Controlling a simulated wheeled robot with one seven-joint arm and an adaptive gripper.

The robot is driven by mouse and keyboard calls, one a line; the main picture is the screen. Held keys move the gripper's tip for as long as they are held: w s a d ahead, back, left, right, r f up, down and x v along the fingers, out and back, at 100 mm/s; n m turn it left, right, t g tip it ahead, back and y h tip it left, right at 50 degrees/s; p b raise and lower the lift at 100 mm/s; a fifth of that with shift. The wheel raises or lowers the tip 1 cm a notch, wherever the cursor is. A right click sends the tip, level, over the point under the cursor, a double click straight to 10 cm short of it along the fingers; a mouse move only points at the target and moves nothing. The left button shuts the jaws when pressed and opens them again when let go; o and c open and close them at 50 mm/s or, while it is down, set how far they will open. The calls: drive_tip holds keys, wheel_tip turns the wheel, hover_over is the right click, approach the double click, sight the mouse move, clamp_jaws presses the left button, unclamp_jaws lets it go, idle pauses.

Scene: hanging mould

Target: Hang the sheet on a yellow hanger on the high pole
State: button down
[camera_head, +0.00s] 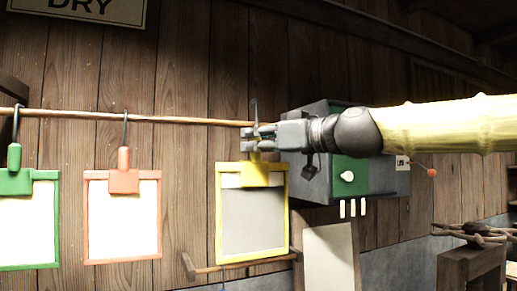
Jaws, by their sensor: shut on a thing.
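The yellow hanger (255,172) hangs upright from my gripper (250,138), which is shut on its neck just above the yellow clip. A grey sheet (252,222) is in its yellow frame, with a pale strip along the top. The hanger's dark hook (253,104) rises above my fingers at the right end of the visible high pole (185,120). I cannot tell whether the hook is over the pole or in front of it. Part of the neck is hidden by my fingers.
A green hanger (15,182) and a red hanger (124,182) with white sheets hang on the pole to the left. A grey box with a green panel (350,180) is behind my wrist. A lower wooden bar (230,267) crosses beneath the yellow frame. A dark stand (470,268) is at right.

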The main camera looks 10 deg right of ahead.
drive_tip(key=shift+w+a+r, duration=0.1)
drive_tip(key=shift+w+a, duration=0.05)
drive_tip(key=shift+w, duration=0.25)
drive_tip(key=w+a+f+p, duration=0.1)
drive_tip(key=w+a, duration=0.3)
drive_tip(key=w, duration=0.8)
drive_tip(key=shift+w+f+p, duration=0.2)
drive_tip(key=shift+f+p, duration=0.1)
drive_tip(key=shift+p, duration=0.25)
idle(0.5)
idle(0.4)
drive_tip(key=c, duration=1.3)
unclamp_jaws()
drive_tip(key=shift+o, duration=0.2)
drive_tip(key=shift+f, duration=0.1)
